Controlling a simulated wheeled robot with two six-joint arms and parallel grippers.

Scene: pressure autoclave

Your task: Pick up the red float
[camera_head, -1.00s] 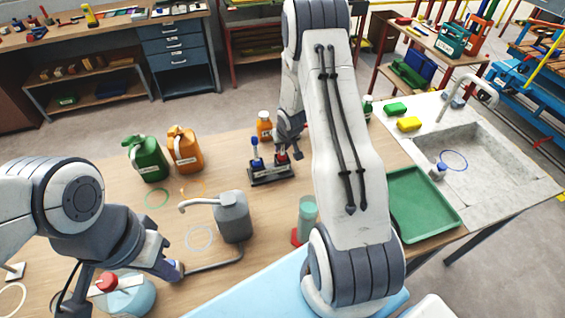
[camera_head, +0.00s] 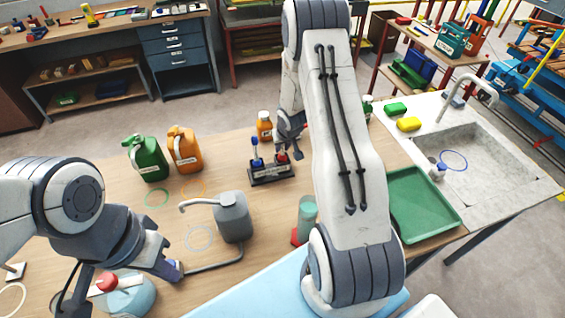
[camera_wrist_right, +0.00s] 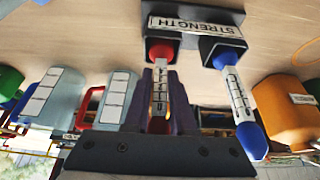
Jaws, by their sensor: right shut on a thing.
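The red float (camera_wrist_right: 160,90) has a red bulb, a pale marked stem and a red end. It stands in a dark holder (camera_wrist_right: 195,22) labelled STRENGTH, beside a blue float (camera_wrist_right: 240,105). My right gripper (camera_wrist_right: 160,105) is shut on the red float's stem. In the head view the holder (camera_head: 270,175) sits mid-table, with the red float (camera_head: 281,158) at its right and my right gripper (camera_head: 289,148) above, partly hidden by my arm. My left gripper (camera_head: 168,268) is low at the left; its fingers are unclear.
A green jug (camera_head: 147,158) and an orange jug (camera_head: 185,150) stand left of the holder. An orange bottle (camera_head: 264,126) is just behind it. A grey can (camera_head: 231,216) with a spout stands in front. A green tray (camera_head: 424,205) and a sink (camera_head: 470,160) are at the right.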

